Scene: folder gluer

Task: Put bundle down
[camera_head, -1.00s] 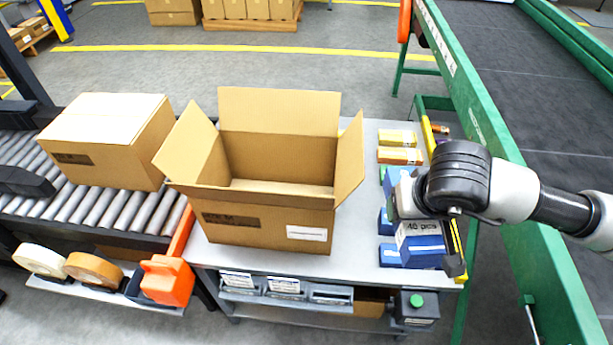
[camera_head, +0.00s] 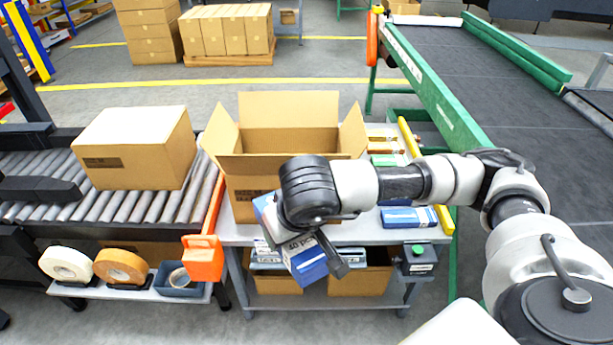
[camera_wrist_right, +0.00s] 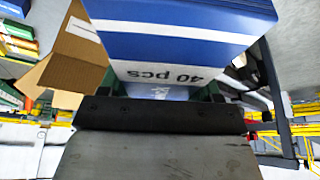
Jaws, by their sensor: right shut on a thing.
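The bundle is a blue stack with a white band (camera_head: 305,260) marked "40 pcs", held by my right gripper (camera_head: 300,238) in front of the open carton. It also fills the top of the right wrist view (camera_wrist_right: 185,45), with its band facing the camera. My right gripper (camera_wrist_right: 165,100) is shut on it. My right wrist hides part of the bundle in the head view. The open carton (camera_head: 290,108) stands on the grey table (camera_head: 235,234) with its flaps up. My left gripper is not in view.
A closed carton (camera_head: 135,150) sits on the roller conveyor (camera_head: 140,205) at left. Another blue bundle (camera_head: 408,217) lies at the table's right side. Tape rolls (camera_head: 120,266) and an orange dispenser (camera_head: 203,258) are on the low shelf. A green-framed belt (camera_head: 440,100) runs along the right.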

